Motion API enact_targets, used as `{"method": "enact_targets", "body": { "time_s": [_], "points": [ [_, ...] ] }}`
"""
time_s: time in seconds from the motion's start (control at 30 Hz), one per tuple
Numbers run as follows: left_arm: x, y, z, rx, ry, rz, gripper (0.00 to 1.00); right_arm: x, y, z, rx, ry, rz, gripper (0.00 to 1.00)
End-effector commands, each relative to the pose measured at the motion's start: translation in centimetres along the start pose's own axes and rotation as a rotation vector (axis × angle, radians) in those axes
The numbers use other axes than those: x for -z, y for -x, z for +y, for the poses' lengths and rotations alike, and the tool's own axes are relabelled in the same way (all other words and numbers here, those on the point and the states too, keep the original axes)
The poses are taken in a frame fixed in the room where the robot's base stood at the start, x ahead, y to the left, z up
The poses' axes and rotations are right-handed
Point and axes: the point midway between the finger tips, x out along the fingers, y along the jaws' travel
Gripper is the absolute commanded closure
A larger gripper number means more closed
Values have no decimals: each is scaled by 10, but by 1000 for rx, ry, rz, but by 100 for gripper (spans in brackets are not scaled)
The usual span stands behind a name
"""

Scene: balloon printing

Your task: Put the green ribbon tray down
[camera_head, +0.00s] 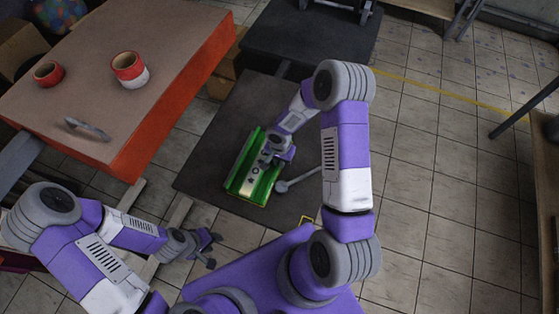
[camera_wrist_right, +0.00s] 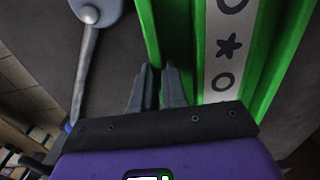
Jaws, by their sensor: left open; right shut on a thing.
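The green ribbon tray (camera_head: 263,187) is a long channel with raised green walls. A pale strip with dark printed shapes (camera_wrist_right: 228,45) runs along its middle. The tray appears to be on or just above the dark table (camera_head: 215,165); I cannot tell whether it touches. My right gripper (camera_head: 274,155) is at the tray's right side, shut on its green wall (camera_wrist_right: 150,35), with both fingers (camera_wrist_right: 158,85) showing in the right wrist view. My left gripper (camera_head: 211,251) is open and empty, low at the left, away from the tray.
A grey rod with a round end (camera_head: 282,187) lies right beside the tray. The dark table has bare room left of the tray. Another dark table (camera_head: 310,40) stands behind.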

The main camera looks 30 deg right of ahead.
Motion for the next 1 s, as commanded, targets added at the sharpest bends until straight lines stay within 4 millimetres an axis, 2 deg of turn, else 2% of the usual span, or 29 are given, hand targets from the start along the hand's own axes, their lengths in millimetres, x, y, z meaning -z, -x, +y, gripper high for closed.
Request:
{"method": "enact_targets", "body": {
  "time_s": [0.17,0.2,0.33,0.63,0.77,1.0],
  "points": [
    [0,-6,-2,0,0,0,57,0,-4,-1,1,1,1,100],
    [0,-5,-2,0,0,0,57,0,-3,0,0,1,0,83],
    [0,-4,-2,0,0,0,57,0,-2,0,0,1,0,63],
    [0,-3,-1,0,0,0,57,0,-2,0,0,1,0,62],
    [0,2,1,0,0,0,57,0,5,0,1,0,1,62],
    [0,7,3,0,0,0,57,1,55,-1,4,-1,5,62]
  ]
}}
